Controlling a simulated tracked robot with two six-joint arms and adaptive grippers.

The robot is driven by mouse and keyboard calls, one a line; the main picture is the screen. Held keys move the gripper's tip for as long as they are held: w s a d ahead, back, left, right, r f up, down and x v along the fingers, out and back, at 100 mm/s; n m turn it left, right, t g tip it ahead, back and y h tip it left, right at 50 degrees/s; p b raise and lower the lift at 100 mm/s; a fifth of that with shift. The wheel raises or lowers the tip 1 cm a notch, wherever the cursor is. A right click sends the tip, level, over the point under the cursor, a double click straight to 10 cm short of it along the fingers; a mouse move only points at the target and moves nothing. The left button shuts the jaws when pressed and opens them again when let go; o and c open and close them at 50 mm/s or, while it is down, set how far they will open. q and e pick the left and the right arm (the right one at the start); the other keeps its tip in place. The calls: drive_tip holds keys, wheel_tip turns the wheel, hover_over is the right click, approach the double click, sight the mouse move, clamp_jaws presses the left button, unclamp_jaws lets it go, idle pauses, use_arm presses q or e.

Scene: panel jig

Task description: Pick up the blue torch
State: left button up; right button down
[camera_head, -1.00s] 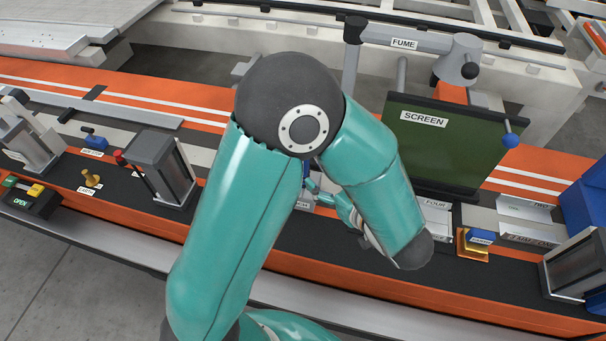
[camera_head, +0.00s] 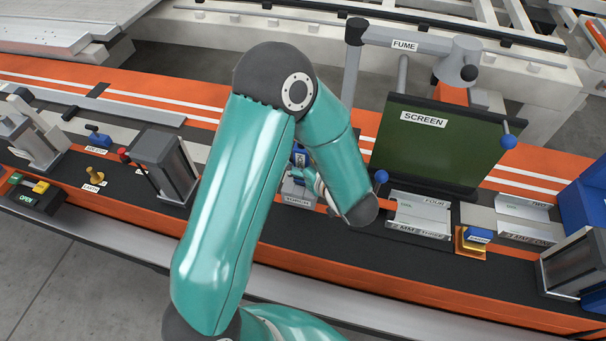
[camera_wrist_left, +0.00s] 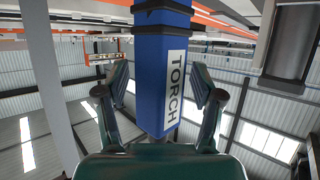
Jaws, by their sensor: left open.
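The blue torch (camera_wrist_left: 162,75), a blue square-sided body with a white TORCH label, fills the middle of the left wrist view. In the head view a small part of the torch (camera_head: 300,157) shows above a grey holder (camera_head: 297,192), beside my forearm. My left gripper (camera_wrist_left: 160,88) is open, with one finger on each side of the torch and visible gaps between the pads and the body. In the head view the left gripper (camera_head: 316,183) is mostly hidden behind my forearm. My right gripper is not in view.
A green screen (camera_head: 440,145) stands to the right of my forearm, with a blue knob (camera_head: 381,177) near its lower left corner. A grey clamp block (camera_head: 165,165) stands left of my arm.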

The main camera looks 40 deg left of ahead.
use_arm(q)
drive_tip(key=shift+c, duration=0.3)
drive_tip(key=c, duration=1.2)
drive_tip(key=shift+r, duration=0.1)
drive_tip(key=shift+r+p, duration=3)
drive_tip(key=shift+r, duration=11.2)
